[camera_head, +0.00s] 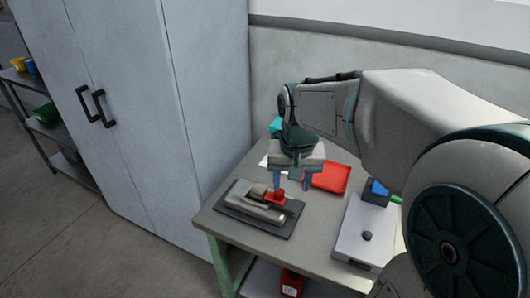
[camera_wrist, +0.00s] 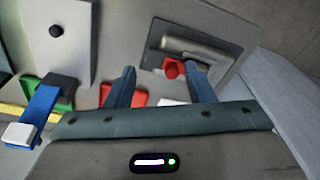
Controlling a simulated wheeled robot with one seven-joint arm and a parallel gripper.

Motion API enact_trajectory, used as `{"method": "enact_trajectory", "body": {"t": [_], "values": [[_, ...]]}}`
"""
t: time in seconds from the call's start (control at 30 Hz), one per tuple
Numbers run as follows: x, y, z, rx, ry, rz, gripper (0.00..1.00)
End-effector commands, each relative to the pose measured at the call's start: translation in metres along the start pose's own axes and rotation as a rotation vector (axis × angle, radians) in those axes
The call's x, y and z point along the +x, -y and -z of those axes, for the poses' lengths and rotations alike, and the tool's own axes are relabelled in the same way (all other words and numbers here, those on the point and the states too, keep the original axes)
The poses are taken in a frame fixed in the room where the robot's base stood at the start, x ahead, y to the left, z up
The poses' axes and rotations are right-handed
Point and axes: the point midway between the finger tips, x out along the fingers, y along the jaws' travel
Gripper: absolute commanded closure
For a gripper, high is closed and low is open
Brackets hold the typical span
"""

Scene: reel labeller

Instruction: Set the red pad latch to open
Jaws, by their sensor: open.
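The red pad latch (camera_head: 279,197) sits at the right end of a grey metal device (camera_head: 252,206) on a dark base plate (camera_head: 233,216), near the table's left front. My gripper (camera_head: 292,184) points down just above and to the right of the latch, with its fingers apart. In the wrist view the round red pad (camera_wrist: 172,69) shows beside the right finger of my gripper (camera_wrist: 159,70), on the side toward the other finger. I cannot tell whether that finger touches it. The latch's pivot is partly hidden.
A red tray (camera_head: 331,177) lies behind the gripper. A light grey box with a black knob (camera_head: 367,236) and a blue item (camera_head: 377,190) are at the right. A tall grey cabinet (camera_head: 160,110) stands at the left. Bare tabletop (camera_head: 318,225) lies between device and box.

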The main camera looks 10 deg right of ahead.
Motion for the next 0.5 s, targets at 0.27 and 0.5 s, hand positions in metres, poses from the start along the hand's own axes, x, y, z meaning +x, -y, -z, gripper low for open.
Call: {"method": "enact_trajectory", "body": {"t": [0.27, 0.5], "values": [[-0.002, 0.019, 0.076, 0.147, 0.090, -0.025, 0.51], [0.005, 0.025, 0.098, 0.196, 0.117, -0.035, 0.51]]}}
